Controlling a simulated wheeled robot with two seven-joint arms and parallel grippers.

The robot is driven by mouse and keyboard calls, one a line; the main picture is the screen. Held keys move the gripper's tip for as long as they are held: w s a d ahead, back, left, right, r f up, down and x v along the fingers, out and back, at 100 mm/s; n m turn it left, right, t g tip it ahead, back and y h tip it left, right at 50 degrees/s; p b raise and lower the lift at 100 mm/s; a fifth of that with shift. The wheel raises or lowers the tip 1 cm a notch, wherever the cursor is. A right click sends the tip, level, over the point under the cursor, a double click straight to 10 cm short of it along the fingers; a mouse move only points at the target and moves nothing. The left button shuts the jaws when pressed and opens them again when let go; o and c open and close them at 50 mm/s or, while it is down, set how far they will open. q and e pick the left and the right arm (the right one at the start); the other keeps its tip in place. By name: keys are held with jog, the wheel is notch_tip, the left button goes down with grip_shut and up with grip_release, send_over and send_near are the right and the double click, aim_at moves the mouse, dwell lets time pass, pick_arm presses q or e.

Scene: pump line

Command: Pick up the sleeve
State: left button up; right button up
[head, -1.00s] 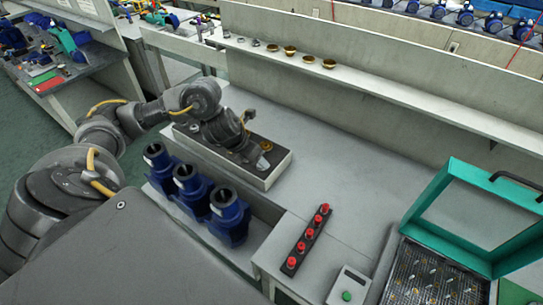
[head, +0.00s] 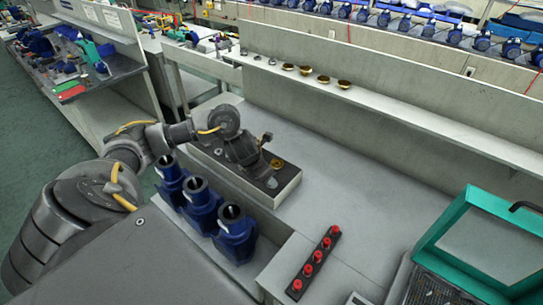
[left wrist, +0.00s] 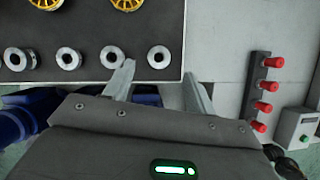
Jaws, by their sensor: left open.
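Several silvery ring-shaped sleeves lie in a row on the dark tray, which shows its pale rim in the head view (head: 287,190) and its dark floor in the left wrist view (left wrist: 100,28). The rightmost sleeve (left wrist: 165,58) is near the tray's right edge. My left gripper (left wrist: 158,70) is open and empty, its fingertips either side of that sleeve's position and just short of it. In the head view my left gripper (head: 268,178) is low over the front end of the tray and hides most of the sleeves. My right gripper is not in view.
Gold wheel-like parts (left wrist: 80,3) lie at the tray's far side. Blue pump housings (head: 235,232) stand beside the tray. A strip of red buttons (head: 316,258) and a green-framed open lid (head: 453,215) are to the right. The bench (head: 350,180) behind is clear.

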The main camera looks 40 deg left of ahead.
pick_arm(q)
jog(key=x, duration=0.4)
jog(key=shift+w+a+f+p, duration=0.1)
jog(key=shift+w+f+p, duration=0.15)
jog(key=shift+p, duration=0.05)
jog(key=shift+c, duration=0.2)
jog(key=shift+r, duration=0.1)
jog(key=c, duration=1.1)
